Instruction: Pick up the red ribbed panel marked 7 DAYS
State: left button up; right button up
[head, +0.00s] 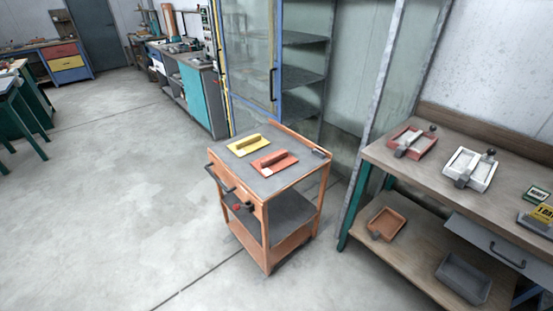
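A flat red-orange panel (287,157) with a raised bar lies on the grey top of the orange cart (318,174), near the middle of the head view. It has a small white patch at its lower left corner. Its ribs and any 7 DAYS marking are too small to make out. A similar yellow panel (239,151) lies beside it, to the left and a little farther back. Neither of my grippers is in view.
A wooden bench (385,157) on the right holds red and white trays, a green sign (537,194) and a yellow sign (543,212). Its lower shelf holds two bins. A glass-fronted cabinet (250,50) stands behind the cart. The floor left of the cart is clear.

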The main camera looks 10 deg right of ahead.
aim_at(271, 165)
jog(key=i+j+z, duration=0.4)
jog(key=j, duration=0.4)
jog(key=i+j+z, duration=0.4)
jog(key=j, duration=0.6)
jog(key=i+j+z, duration=0.4)
jog(key=j, duration=0.65)
jog(key=j+z, duration=0.4)
jog(key=j, duration=0.65)
jog(key=k+j+z, duration=0.1)
jog(key=j+z, duration=0.3)
jog(key=j, duration=0.7)
